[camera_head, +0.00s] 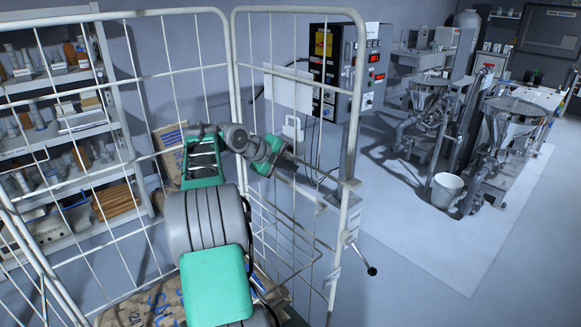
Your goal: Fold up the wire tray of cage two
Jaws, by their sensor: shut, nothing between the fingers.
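A white wire roll cage (238,50) stands close in front of me, with tall barred panels to the left and right. I cannot read a number on it. A finer wire mesh panel (282,232), which may be the tray, shows low inside the right side of the cage, behind my arm. It looks steeply tilted, and its lower edge is hard to make out. My grey and green arm rises from the bottom and bends right. My gripper (318,196) is shut and empty near the top of this mesh; whether it touches is unclear.
Brown paper sacks (150,308) lie low in the cage. A black-knobbed lever (371,270) sticks out from the right post. Shelving (75,130) stands left, a control cabinet (345,70) behind, and hopper machines (500,130) with a white bucket (446,190) right. The floor at lower right is clear.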

